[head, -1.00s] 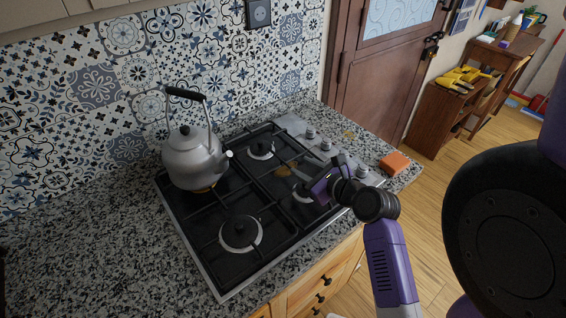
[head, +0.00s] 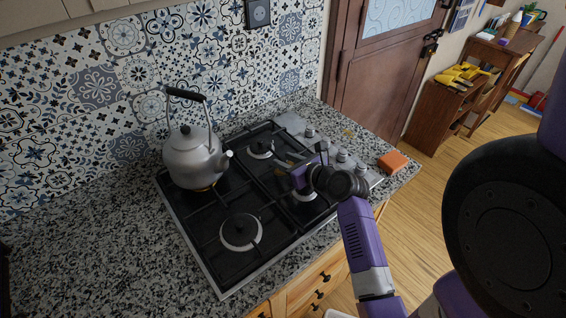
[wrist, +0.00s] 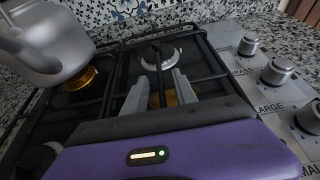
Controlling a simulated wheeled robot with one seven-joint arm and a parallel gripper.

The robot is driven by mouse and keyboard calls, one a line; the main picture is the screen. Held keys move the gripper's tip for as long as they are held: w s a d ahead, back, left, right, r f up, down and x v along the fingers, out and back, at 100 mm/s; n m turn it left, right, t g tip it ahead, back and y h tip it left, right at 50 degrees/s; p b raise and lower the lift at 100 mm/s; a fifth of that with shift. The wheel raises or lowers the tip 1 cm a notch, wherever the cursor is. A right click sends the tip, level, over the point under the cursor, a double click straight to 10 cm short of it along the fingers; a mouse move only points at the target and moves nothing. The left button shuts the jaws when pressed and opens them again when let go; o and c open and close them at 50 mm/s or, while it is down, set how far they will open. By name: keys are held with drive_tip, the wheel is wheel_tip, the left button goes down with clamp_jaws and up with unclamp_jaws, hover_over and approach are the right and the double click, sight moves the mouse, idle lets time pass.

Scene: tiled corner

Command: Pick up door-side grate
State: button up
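The black door-side grate (head: 264,187) lies on the right half of the cooktop, beside the knobs. Its bars also show in the wrist view (wrist: 212,62). My gripper (head: 292,164) is above this grate, between its two burners. In the wrist view, the two grey fingers of my gripper (wrist: 163,80) are apart with nothing visibly held between them. They point down toward the rear burner. Whether the fingertips touch a bar cannot be told. My wrist and gripper body hide part of the grate.
A grey kettle (head: 194,158) stands on the left grate (head: 207,234), close to the door-side grate. Silver knobs (head: 343,155) line the right side of the cooktop. An orange sponge (head: 392,161) lies beyond them. A brownish-yellow stain marks the cooktop under my gripper.

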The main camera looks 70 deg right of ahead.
clamp_jaws()
idle(1.4)
drive_tip(key=shift+w+r, duration=0.1)
drive_tip(key=shift+r, duration=0.1)
